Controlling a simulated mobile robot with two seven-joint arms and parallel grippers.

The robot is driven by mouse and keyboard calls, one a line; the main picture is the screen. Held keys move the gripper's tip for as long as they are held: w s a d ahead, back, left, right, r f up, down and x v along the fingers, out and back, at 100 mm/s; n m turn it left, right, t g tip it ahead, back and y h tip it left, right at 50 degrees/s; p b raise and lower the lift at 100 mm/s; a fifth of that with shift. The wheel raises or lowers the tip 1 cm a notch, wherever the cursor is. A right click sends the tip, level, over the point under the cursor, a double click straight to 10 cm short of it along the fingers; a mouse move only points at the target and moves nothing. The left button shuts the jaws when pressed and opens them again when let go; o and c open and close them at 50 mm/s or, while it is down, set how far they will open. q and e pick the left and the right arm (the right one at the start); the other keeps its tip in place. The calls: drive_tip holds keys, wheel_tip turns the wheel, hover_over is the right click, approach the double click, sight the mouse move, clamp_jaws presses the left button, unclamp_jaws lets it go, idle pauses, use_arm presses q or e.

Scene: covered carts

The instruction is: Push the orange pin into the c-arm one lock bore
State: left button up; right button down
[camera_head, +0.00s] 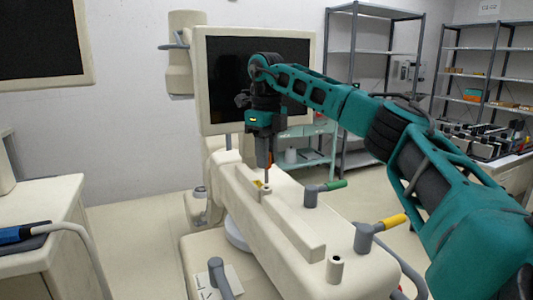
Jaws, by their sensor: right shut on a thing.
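My right gripper (265,150) points down over the cream c-arm cart (255,212) and is shut on the orange pin (269,160). Only a sliver of the orange shows beside the fingers. A thin grey shaft runs down below the fingers to a small cream boss (267,190) on the cart's top, near a yellow mark. I cannot tell whether the shaft's tip is inside the bore or just above it. My left gripper is not in view.
A green-handled lever (333,185) and a yellow-handled lever (392,222) stand right of the gripper. A cream post with a dark hole (335,268) stands in front. A monitor (215,80) rises close behind. A blue-ended tool (14,234) lies on the left cart.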

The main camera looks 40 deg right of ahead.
sight(266, 173)
drive_tip(key=shift+f+b, duration=0.35)
drive_tip(key=shift+f, duration=0.5)
drive_tip(key=shift+f+b, duration=0.6)
drive_tip(key=shift+f, duration=1.05)
drive_tip(key=c, duration=0.9)
unclamp_jaws()
drive_tip(key=shift+r, duration=0.1)
wheel_tip(266, 173, up, 13)
drive_tip(key=shift+f+p, duration=0.15)
drive_tip(key=shift+p, duration=0.85)
